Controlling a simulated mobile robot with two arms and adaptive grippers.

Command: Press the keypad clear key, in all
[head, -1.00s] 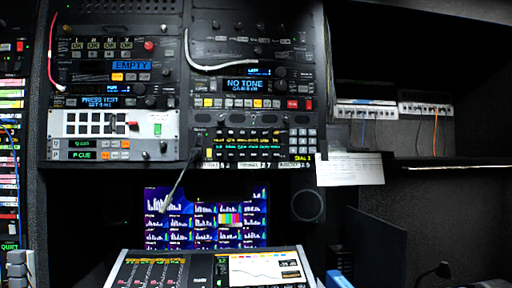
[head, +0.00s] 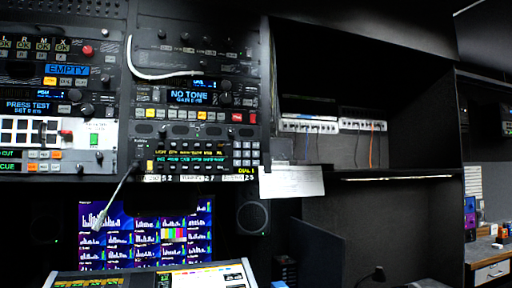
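The keypad (head: 246,154) is a small grid of pale keys at the right end of the dark rack panel with yellow and green text rows. Its key legends are too small to read, so I cannot tell which key is clear. A yellow "DIAL 1" display (head: 247,170) sits just below it. Neither of my grippers shows in the head view.
A gooseneck microphone (head: 117,195) sticks out from the panel's left end. Below are a monitor (head: 146,232) and a mixing console (head: 155,275). A white paper (head: 291,182) hangs right of the keypad. A counter with a drawer (head: 491,271) stands far right.

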